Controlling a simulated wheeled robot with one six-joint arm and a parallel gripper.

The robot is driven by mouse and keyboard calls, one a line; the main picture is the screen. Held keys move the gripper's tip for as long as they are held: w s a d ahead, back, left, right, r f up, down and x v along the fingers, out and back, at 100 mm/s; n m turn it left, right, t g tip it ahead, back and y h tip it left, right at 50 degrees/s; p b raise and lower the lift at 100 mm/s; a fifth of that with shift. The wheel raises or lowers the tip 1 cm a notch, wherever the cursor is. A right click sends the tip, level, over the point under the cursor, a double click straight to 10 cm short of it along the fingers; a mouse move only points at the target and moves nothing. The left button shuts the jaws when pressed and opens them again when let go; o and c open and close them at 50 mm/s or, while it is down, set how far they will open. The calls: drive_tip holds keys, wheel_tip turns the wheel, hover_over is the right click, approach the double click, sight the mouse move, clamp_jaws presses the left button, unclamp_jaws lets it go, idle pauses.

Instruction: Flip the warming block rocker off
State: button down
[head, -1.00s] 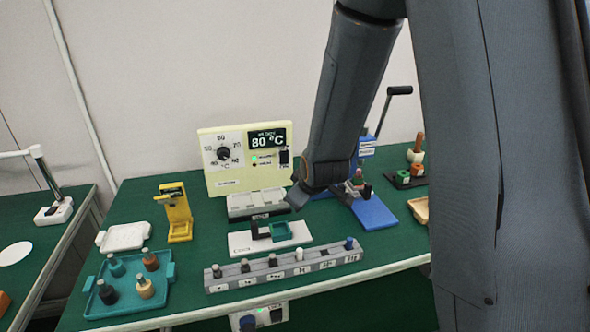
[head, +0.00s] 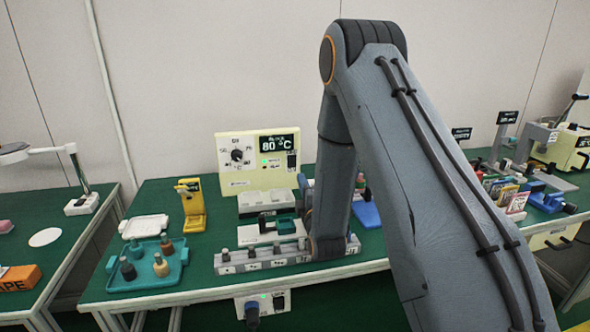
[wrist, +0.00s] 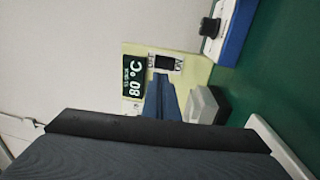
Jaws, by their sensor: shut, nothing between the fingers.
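The warming block's cream control panel (head: 229,178) stands at the back of the green bench, its display (head: 278,144) reading 80 °C and a green lamp lit. The dark rocker (head: 291,160) is at the panel's right edge. In the wrist view, turned sideways, the rocker (wrist: 164,62) sits between two small labels, beside the display (wrist: 135,78). My gripper (wrist: 160,78) is shut and empty, its tips just below the rocker in that picture; I cannot tell whether they touch. In the head view my arm hides most of the gripper.
A grey block (head: 263,203) stands before the panel, with a labelled peg rack (head: 265,258) along the front edge. A yellow stand (head: 191,207) and teal tray (head: 140,277) are left. A second switch panel (head: 263,302) hangs below the bench edge. A blue-based device (head: 367,214) stands right.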

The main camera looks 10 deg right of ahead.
sight(293, 159)
drive_tip(key=shift+w, duration=0.1)
idle(0.3)
drive_tip(key=w, duration=0.3)
drive_tip(key=w+p, duration=0.1)
drive_tip(key=w, duration=0.2)
drive_tip(key=w+r, duration=0.1)
drive_tip(key=w, duration=0.2)
drive_tip(key=shift+w+r, duration=0.1)
drive_tip(key=shift+w, duration=0.25)
